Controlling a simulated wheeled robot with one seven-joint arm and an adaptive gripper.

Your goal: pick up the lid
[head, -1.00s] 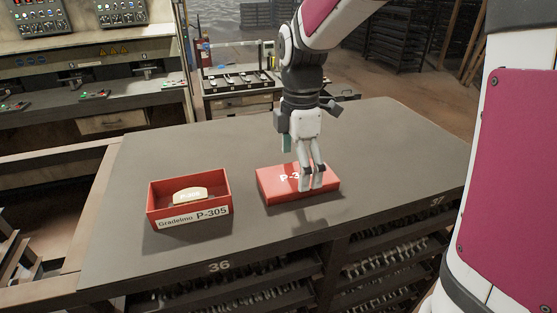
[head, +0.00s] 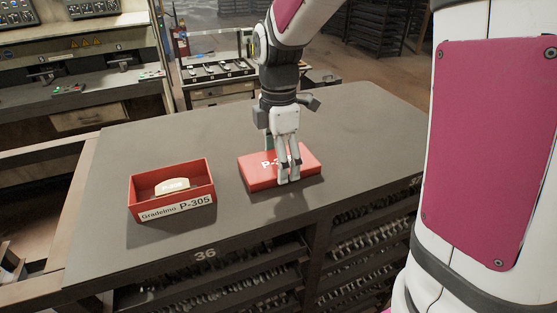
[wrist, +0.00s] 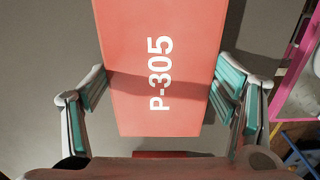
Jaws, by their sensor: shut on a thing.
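The lid (head: 257,178) is a flat red piece marked P-305 on top, at the right of the open box on the dark table. It also fills the middle of the wrist view (wrist: 160,40). My gripper (head: 288,178) points down over the lid and is shut on it. In the wrist view my gripper (wrist: 158,98) has a teal-padded finger at each side edge of the lid. The head view does not clearly show whether the lid is clear of the tabletop.
An open red box (head: 171,212) labelled Gradelmo P-305 stands to the left, with a pale brake shoe (head: 173,185) inside. The table (head: 215,140) is otherwise bare. Shelves with many parts lie below its front edge.

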